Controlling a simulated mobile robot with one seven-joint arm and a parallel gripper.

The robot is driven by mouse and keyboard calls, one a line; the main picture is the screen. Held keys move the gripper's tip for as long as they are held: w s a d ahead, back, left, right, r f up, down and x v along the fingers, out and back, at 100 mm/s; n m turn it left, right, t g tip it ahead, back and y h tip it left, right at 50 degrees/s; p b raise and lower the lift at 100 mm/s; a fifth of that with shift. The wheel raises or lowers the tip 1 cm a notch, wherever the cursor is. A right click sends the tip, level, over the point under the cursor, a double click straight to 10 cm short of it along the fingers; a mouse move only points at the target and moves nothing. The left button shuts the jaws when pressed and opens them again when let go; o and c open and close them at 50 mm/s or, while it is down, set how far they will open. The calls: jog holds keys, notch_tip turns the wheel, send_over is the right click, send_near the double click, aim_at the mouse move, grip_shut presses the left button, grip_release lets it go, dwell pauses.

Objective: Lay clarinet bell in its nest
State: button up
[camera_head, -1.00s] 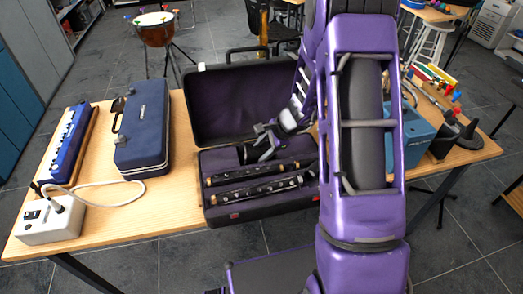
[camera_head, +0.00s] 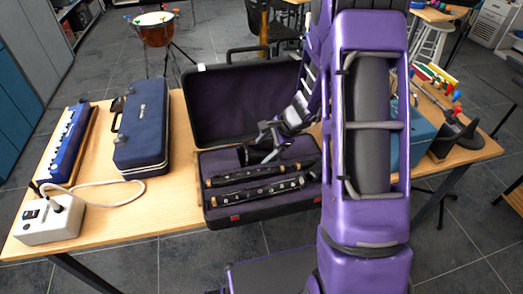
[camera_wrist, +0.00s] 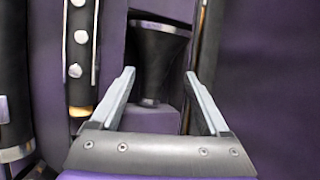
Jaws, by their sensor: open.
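The black clarinet bell (camera_wrist: 160,60) lies on its side in a purple-lined recess of the open case (camera_head: 272,215). Its silver-rimmed wide end is at the top of the wrist view, and its narrow ringed end points toward my gripper. The bell also shows at the left of the case's back row in the head view (camera_head: 243,154). My gripper (camera_wrist: 163,74) is open and empty. Its fingertips are either side of the bell's narrow end in the picture, apart from it, with a gap on both sides.
Two dark clarinet joints (camera_head: 252,191) lie in the front of the case. The case lid (camera_head: 235,103) stands open behind. A closed blue case (camera_head: 141,135), a blue keyed instrument (camera_head: 67,145) and a white box (camera_head: 48,222) with a cable sit to the left on the table.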

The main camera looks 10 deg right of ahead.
jog(key=p+v, duration=0.2)
jog(key=v, duration=1.3)
jog(key=shift+r, duration=0.2)
